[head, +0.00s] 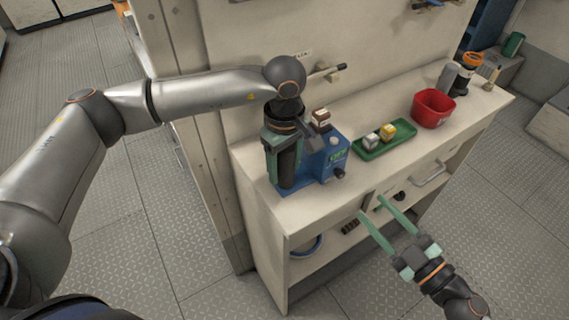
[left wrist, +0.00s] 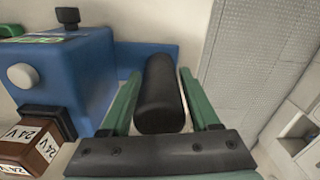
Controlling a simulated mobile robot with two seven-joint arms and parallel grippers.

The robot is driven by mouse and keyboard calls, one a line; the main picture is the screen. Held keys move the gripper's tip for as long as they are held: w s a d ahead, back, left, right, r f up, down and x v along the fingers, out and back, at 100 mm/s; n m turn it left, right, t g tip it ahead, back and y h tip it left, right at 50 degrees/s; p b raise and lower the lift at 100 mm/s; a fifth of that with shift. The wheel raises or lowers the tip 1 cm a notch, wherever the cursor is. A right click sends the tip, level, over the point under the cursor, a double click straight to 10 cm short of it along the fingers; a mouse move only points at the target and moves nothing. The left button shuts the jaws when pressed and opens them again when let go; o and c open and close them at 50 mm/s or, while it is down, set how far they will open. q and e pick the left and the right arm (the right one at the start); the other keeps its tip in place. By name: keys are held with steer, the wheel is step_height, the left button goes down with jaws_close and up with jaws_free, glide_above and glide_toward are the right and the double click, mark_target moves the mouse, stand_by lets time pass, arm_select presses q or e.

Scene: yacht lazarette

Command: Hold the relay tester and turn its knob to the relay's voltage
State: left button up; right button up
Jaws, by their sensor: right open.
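The blue relay tester (head: 325,160) stands on the worktop's left end. It has a white button (head: 333,141), a black knob (head: 340,173) on its front and a black upright handle at its left. A brown relay (head: 320,117) sits on top; in the left wrist view its labels (left wrist: 45,146) read 24 V. My left gripper (head: 284,178) points down with its green fingers on both sides of the black handle (left wrist: 160,95), apparently closed on it. My right gripper (head: 371,206) is open and empty, in front of the worktop's edge, right of and below the knob.
A green tray (head: 372,153) with small relay-like blocks (head: 388,131) lies right of the tester. A drawer handle (head: 430,174) juts out below the worktop.

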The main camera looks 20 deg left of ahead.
arm_select(q)
jaws_close()
stand_by(0.6)
